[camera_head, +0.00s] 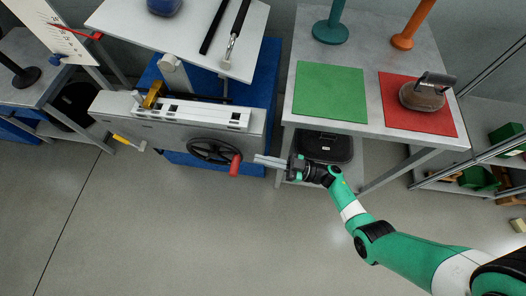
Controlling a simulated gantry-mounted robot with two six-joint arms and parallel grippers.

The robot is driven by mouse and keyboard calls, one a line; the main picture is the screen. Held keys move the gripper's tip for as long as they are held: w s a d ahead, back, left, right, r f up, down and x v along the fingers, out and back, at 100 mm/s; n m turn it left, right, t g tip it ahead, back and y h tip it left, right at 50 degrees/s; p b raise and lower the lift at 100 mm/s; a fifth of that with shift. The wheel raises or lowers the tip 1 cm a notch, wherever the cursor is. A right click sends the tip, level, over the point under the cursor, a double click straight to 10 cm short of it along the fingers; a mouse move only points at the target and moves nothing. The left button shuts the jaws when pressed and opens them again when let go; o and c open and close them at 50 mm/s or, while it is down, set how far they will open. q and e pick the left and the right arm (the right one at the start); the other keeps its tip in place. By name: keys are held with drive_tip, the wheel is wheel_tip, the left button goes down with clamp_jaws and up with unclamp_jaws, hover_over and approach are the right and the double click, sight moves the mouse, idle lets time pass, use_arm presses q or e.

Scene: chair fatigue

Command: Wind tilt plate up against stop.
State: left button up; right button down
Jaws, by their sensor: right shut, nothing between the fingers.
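The tilt plate (188,41) is a light grey board at the top left, on a post above the machine. I cannot tell whether it touches a stop. The machine body (130,112) is a long grey box with a white scale strip and a brass block (154,94). A black handwheel (200,147) with a red handle (235,166) is on its front face. My right gripper (262,161) is shut and empty, its fingers pointing left, close to the right of the red handle. I cannot tell whether they touch. My left gripper is not in view.
A grey table (371,80) at the right bears a green mat (331,92) and a red mat (417,118) with a weight-like object (421,97). A dark scale (325,147) sits below it. Shelves stand at the far right. The floor in front is clear.

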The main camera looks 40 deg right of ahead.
sight(241, 158)
drive_tip(key=b+x, duration=0.2)
drive_tip(key=x, duration=0.5)
drive_tip(key=shift+w+a+f, duration=0.1)
drive_tip(key=shift+w+a, duration=0.1)
drive_tip(key=shift+w, duration=0.05)
wheel_tip(241, 158, down, 3)
drive_tip(key=b, duration=0.2)
drive_tip(key=shift+s+d+f+b, duration=0.1)
drive_tip(key=shift+d+b, duration=0.1)
drive_tip(key=shift+b, duration=0.15)
drive_tip(key=shift+s+f, duration=0.15)
drive_tip(key=shift+f, duration=0.15)
